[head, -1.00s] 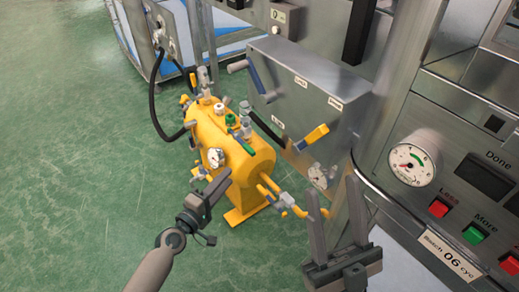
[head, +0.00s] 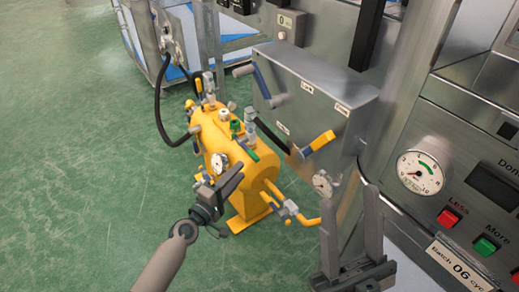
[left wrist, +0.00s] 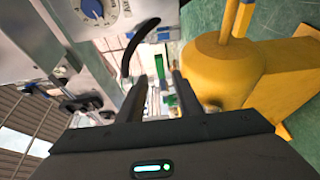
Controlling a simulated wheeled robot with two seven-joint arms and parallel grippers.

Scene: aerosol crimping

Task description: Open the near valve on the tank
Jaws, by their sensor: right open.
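The yellow tank (head: 245,165) stands on the green floor, with a gauge (head: 219,163) on its near end. A small valve with a yellow and blue handle (head: 289,210) sits on the pipe at its near right. A green-handled valve (head: 247,150) is on top. My left gripper (head: 238,175) is in front of the tank's near end, touching nothing that I can make out. In the left wrist view its fingers (left wrist: 160,85) stand apart and empty, with the tank (left wrist: 225,70) to the right. My right gripper (head: 350,195) is open and empty, right of the tank.
A steel cabinet (head: 310,105) with levers stands behind the tank. A control panel with a gauge (head: 420,172) and buttons is at the right, close to my right gripper. A black hose (head: 158,105) runs to the tank's left side. The floor at the left is clear.

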